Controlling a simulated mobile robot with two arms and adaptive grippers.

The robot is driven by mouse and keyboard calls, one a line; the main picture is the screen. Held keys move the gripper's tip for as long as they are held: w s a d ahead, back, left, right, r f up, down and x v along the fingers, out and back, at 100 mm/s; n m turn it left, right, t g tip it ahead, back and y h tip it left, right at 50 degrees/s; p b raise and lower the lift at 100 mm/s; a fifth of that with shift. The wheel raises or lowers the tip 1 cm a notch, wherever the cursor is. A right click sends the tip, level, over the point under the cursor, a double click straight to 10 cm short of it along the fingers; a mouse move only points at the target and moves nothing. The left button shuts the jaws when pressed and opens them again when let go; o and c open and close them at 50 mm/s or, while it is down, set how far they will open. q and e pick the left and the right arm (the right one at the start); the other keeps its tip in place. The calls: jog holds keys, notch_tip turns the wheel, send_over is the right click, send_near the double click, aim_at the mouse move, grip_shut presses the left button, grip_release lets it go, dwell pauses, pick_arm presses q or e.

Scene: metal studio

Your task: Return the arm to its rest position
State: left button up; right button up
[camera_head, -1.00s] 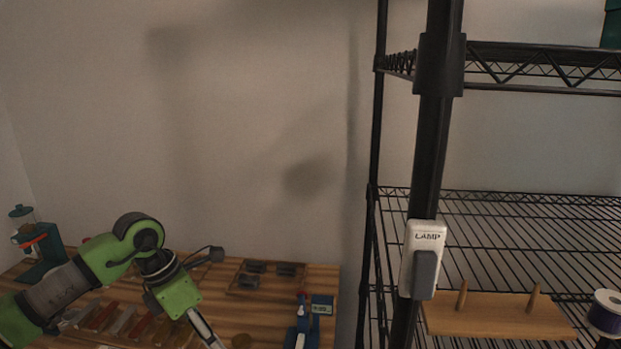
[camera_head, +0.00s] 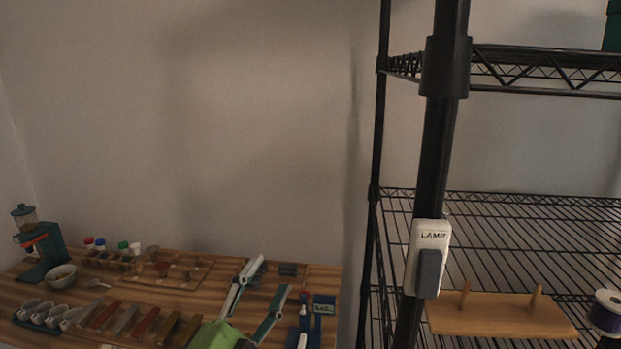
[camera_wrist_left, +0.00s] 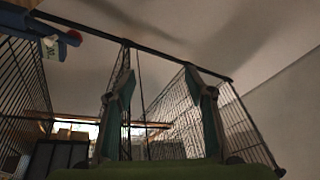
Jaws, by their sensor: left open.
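My left gripper (camera_head: 262,287) is in the lower middle of the head view, in front of the wooden table. Its two fingers are spread apart with nothing between them. Its green body shows at the bottom edge. In the left wrist view the two fingers (camera_wrist_left: 160,88) stand wide apart and empty, with wire shelving and wall beyond. My right gripper is in neither view.
The wooden table (camera_head: 215,283) holds a green grinder (camera_head: 42,250), a white bowl (camera_head: 60,276), several cups and coloured bars, and a blue device (camera_head: 322,304). A black wire rack (camera_head: 520,215) with a lamp switch (camera_head: 428,258) and a pegged board (camera_head: 500,315) stands at right.

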pick_arm(q)
jog(key=s+a+f+n+g+y, duration=0.3)
jog(key=a+f+n, duration=0.1)
jog(key=f, duration=0.3)
jog(key=s+a+f+n+g+y, duration=0.2)
jog(key=s+a+f+n+y, duration=0.15)
jog(key=f, duration=0.35)
jog(key=s+a+f+n+g+y, duration=0.2)
jog(key=s+a+f+n+g, duration=0.15)
jog(key=f, duration=0.45)
jog(key=s+a+f+n+g, duration=0.15)
jog(key=s+f+g, duration=0.35)
jog(key=s, duration=0.5)
jog(key=s+f+n+g, duration=0.25)
jog(key=s+f, duration=0.45)
jog(key=s, duration=0.4)
notch_tip(320, 180, down, 26)
jog(key=s+r+g, duration=0.1)
jog(key=s+a+f+m+g, duration=0.1)
jog(key=s+a+f, duration=0.2)
jog(key=s+f, duration=1.3)
jog(key=shift+s+f, duration=0.15)
jog(key=shift+s, duration=0.05)
jog(key=shift+h, duration=0.25)
